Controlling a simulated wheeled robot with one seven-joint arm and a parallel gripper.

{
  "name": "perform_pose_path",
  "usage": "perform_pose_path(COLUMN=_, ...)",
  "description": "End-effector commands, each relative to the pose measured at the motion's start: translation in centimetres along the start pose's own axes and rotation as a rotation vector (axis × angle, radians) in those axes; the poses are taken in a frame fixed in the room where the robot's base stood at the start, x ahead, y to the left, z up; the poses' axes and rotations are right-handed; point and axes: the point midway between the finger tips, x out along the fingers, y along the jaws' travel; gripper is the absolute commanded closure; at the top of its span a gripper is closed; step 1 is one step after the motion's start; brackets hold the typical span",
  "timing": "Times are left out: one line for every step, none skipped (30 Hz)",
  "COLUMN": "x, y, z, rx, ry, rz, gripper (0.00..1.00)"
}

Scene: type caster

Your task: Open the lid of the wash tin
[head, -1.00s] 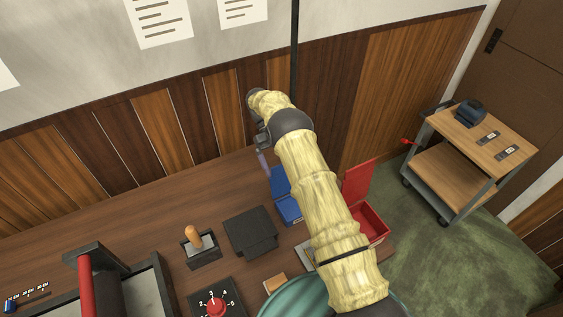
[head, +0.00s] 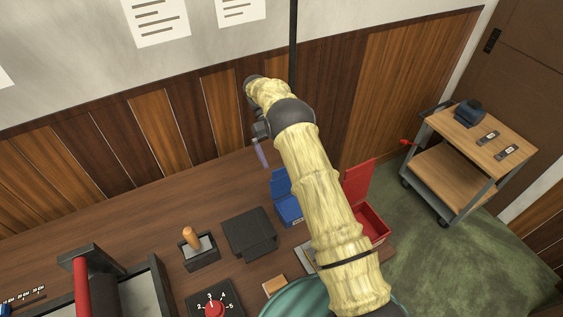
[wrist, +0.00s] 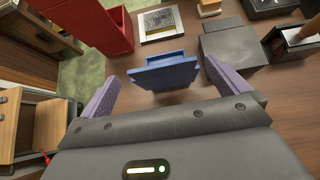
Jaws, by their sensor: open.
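A small blue tin (head: 290,210) stands near the back of the bench with its blue lid (head: 280,182) raised. Its front label is too small to read, so I cannot confirm that it is the wash tin. In the wrist view the raised blue lid (wrist: 165,73) appears between and beyond my purple fingertips. My gripper (head: 262,154) is open and empty, above and to the left of the blue tin in the head view, apart from it. A red tin (head: 374,224), also with its lid up, stands to the right, partly behind my arm.
A black box (head: 249,233) stands left of the blue tin. A wooden-handled tool in a dark holder (head: 199,250) and a red-knob dial (head: 214,308) are farther left and nearer. The panelled wall (head: 340,110) rises behind the bench. A trolley (head: 466,160) stands at right.

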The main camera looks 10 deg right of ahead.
Motion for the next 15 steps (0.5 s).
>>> perform_pose_path(x=-0.7, y=0.0, z=0.9, rx=0.001, ry=-0.001, rz=0.001, gripper=0.0)
perform_pose_path(x=-0.9, y=0.0, z=1.2, rx=0.002, ry=-0.002, rz=0.001, gripper=0.0)
perform_pose_path(x=-1.2, y=0.0, z=1.6, rx=0.002, ry=-0.002, rz=0.001, gripper=0.0)
perform_pose_path(x=-1.4, y=0.0, z=1.9, rx=0.002, ry=-0.002, rz=0.001, gripper=0.0)
perform_pose_path(x=-1.6, y=0.0, z=2.2, rx=0.002, ry=-0.002, rz=0.0, gripper=0.0)
perform_pose_path(x=-1.9, y=0.0, z=2.5, rx=0.002, ry=-0.002, rz=0.0, gripper=0.0)
perform_pose_path(x=-2.0, y=0.0, z=2.8, rx=0.001, ry=-0.003, rz=0.0, gripper=0.0)
perform_pose_path(x=-2.2, y=0.0, z=3.0, rx=0.001, ry=-0.003, rz=0.0, gripper=0.0)
perform_pose_path(x=-2.4, y=0.0, z=3.2, rx=0.001, ry=-0.003, rz=0.0, gripper=0.0)
perform_pose_path(x=-2.5, y=0.1, z=3.4, rx=0.001, ry=-0.003, rz=0.0, gripper=0.0)
perform_pose_path(x=-2.6, y=0.1, z=3.5, rx=0.001, ry=-0.003, rz=0.0, gripper=0.0)
perform_pose_path(x=-2.7, y=0.1, z=3.7, rx=0.001, ry=-0.003, rz=-0.001, gripper=0.0)
perform_pose_path(x=-2.8, y=0.1, z=3.7, rx=0.001, ry=-0.003, rz=-0.001, gripper=0.0)
perform_pose_path(x=-2.8, y=0.0, z=3.8, rx=0.001, ry=-0.003, rz=-0.001, gripper=0.0)
perform_pose_path(x=-2.8, y=0.0, z=3.8, rx=0.0, ry=-0.003, rz=-0.001, gripper=0.0)
